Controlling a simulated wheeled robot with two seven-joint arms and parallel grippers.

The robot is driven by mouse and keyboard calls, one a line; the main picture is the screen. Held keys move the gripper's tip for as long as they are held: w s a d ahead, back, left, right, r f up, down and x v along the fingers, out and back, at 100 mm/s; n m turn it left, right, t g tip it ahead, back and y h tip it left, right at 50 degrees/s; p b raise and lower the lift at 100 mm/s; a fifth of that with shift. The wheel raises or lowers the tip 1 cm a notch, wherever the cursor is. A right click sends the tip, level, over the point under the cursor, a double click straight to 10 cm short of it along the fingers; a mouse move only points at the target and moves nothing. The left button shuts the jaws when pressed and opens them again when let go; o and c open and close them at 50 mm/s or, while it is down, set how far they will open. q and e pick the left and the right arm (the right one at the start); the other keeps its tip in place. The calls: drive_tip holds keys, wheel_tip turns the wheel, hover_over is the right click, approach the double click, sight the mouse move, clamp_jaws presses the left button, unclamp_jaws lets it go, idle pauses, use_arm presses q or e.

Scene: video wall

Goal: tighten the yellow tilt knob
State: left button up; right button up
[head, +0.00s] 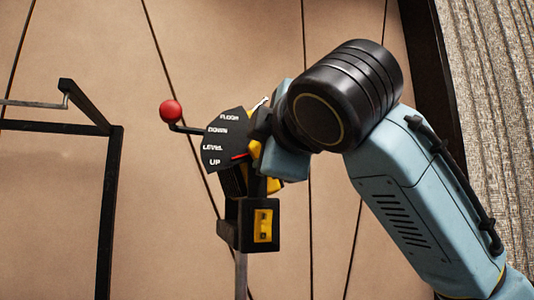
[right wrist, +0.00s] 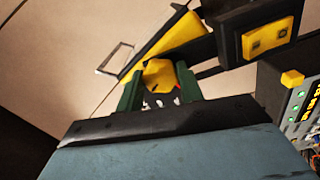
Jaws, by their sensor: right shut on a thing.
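The yellow tilt knob (right wrist: 158,74) shows in the right wrist view as a faceted yellow piece between the two green fingers of my right gripper (right wrist: 160,88). The gripper is shut on it from both sides. In the head view my right gripper (head: 261,130) reaches in from the right and its fingers are mostly hidden. A black dial plate (head: 222,143) is marked FLOOR, DOWN, LEVEL and UP. A red pointer (head: 239,156) lies between LEVEL and UP. Yellow parts show behind the plate, but I cannot tell there which is the knob. My left gripper is not in view.
A lever with a red ball (head: 171,111) sticks out left of the plate. Below is a black box with a yellow switch panel (head: 263,226) on a metal post. A black frame (head: 110,190) stands at left.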

drive_tip(key=shift+f+m+b, duration=0.1)
drive_tip(key=shift+m+b, duration=1)
drive_tip(key=shift+m, duration=2.1)
drive_tip(key=o, duration=1)
drive_tip(key=shift+s, duration=0.1)
drive_tip(key=b+v, duration=0.4)
drive_tip(key=v, duration=0.9)
